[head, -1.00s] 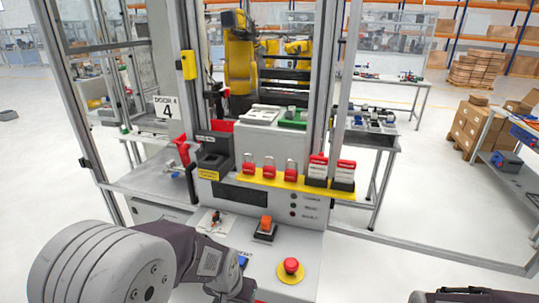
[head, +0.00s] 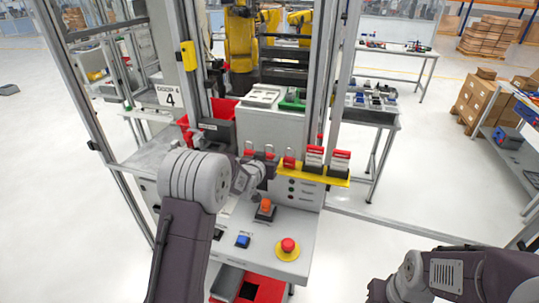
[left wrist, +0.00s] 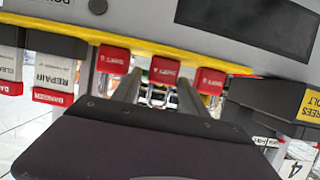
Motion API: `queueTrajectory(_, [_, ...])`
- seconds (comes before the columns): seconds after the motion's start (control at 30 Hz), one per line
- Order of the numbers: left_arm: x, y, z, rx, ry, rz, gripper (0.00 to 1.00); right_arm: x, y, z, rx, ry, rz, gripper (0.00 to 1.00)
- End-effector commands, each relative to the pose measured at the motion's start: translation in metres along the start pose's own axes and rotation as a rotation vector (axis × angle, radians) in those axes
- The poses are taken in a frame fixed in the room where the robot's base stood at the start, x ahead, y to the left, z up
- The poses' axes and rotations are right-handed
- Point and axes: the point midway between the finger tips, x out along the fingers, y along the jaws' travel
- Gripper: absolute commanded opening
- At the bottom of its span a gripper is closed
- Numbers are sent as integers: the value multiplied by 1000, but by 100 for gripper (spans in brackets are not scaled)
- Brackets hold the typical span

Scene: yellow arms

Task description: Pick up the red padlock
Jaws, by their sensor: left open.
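Three red padlocks with metal shackles stand in a row on a yellow shelf (head: 318,174) on the front of the grey cabinet. In the head view the right one (head: 289,161) shows clearly; my left gripper (head: 268,161) partly hides the others. In the left wrist view the row appears upside down, with the middle padlock (left wrist: 164,71) between one padlock (left wrist: 113,60) at left and another (left wrist: 210,80) at right. My left gripper (left wrist: 157,92) is open, its fingers on either side of the middle padlock's shackle. Contact cannot be told. My right gripper is out of view.
Red-and-white tags (head: 314,158) in black holders stand on the shelf's right end. An orange switch (head: 265,207), a blue button (head: 242,241) and a red emergency button (head: 288,245) sit on the panel below. A metal post (head: 334,80) rises behind the shelf.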

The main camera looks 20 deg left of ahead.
Motion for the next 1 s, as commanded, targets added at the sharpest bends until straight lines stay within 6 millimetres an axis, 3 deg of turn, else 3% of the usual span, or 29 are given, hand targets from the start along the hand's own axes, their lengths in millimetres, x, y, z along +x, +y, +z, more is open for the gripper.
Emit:
queueTrajectory(0.2, [9,0,-2,0,-2,0,51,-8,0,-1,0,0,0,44])
queueTrajectory(0.37, [34,-2,-6,-1,-4,0,51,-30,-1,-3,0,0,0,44])
queueTrajectory(0.5, [52,-2,-2,0,-4,-2,51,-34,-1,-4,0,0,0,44])
queueTrajectory(0.77, [56,-2,-1,0,-3,-2,51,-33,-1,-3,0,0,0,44])
queueTrajectory(0.93, [56,-2,-1,0,-2,-2,4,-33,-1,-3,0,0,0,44])
queueTrajectory(1.0, [56,-2,-1,0,-1,-2,0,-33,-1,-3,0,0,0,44])
